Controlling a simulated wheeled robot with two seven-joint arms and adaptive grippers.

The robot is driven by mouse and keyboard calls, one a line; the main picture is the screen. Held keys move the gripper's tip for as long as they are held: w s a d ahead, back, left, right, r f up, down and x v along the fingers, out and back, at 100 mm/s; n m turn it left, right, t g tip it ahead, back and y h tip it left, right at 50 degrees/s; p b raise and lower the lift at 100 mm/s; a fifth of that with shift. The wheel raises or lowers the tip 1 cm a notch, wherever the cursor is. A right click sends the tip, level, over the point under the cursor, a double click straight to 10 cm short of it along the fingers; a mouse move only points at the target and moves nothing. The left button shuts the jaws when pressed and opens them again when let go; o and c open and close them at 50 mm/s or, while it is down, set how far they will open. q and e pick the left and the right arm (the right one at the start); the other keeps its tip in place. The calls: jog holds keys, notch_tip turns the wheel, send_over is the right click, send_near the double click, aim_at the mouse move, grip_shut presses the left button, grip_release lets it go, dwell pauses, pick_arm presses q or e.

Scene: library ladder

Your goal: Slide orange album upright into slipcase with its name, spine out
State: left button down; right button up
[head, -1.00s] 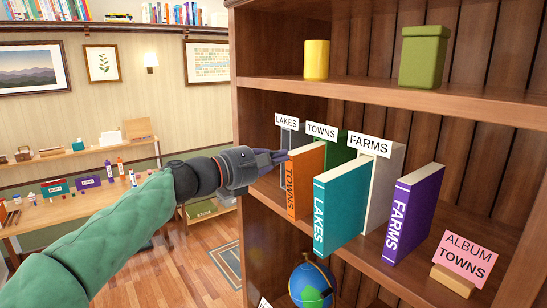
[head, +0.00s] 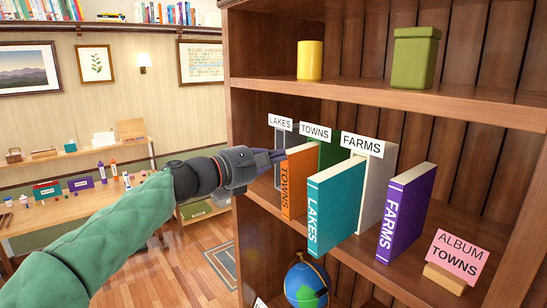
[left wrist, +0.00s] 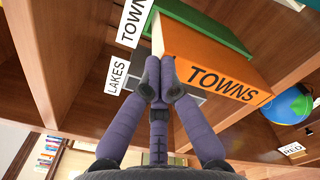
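The orange TOWNS album (head: 298,182) stands upright on the middle shelf, spine facing out. It also shows in the left wrist view (left wrist: 205,65). The green slipcase (head: 332,153) with the TOWNS tag (head: 316,132) is right behind it. The album sticks out in front; how far it is inside the slipcase I cannot tell. My left gripper (head: 281,156) is at the album's left side. In the left wrist view its fingers (left wrist: 160,78) are together, beside or touching the album's face, not around it. My right gripper is not in view.
A teal LAKES album (head: 335,207) and a purple FARMS album (head: 407,212) stand to the right. The FARMS slipcase (head: 377,185) is behind, the grey LAKES slipcase (head: 280,146) at left. A pink ALBUM TOWNS card (head: 459,257) stands at the shelf's right.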

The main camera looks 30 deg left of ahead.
aim_at(295, 149)
pick_arm(q)
jog(key=shift+p+x, duration=0.55)
jog(key=shift+x, duration=2.55)
dwell(0.7)
jog(key=shift+a, duration=0.1)
jog(key=shift+b+v, duration=0.45)
jog(key=shift+v, duration=1.05)
jog(key=v, duration=1.2)
jog(key=w+d+f+n+p, duration=0.1)
jog(key=w+f+n, duration=0.1)
jog(key=w+d+f+n+p, duration=0.1)
jog(key=w+f+n+p, duration=0.1)
jog(key=w+f+n, duration=0.1)
jog(key=w+d+f+n+p, duration=0.1)
jog(key=w+f+n, duration=0.1)
jog(key=f+n, duration=0.1)
jog(key=shift+w+p, duration=0.35)
jog(key=shift+p, duration=0.05)
jog(key=shift+w+d+f+n, duration=0.15)
jog(key=shift+f+n, duration=0.05)
jog(key=shift+n, duration=0.2)
jog(key=shift+p+x, duration=0.3)
jog(key=shift+x, duration=2.65)
jog(key=shift+w+d, duration=0.15)
jog(key=shift+w, duration=0.15)
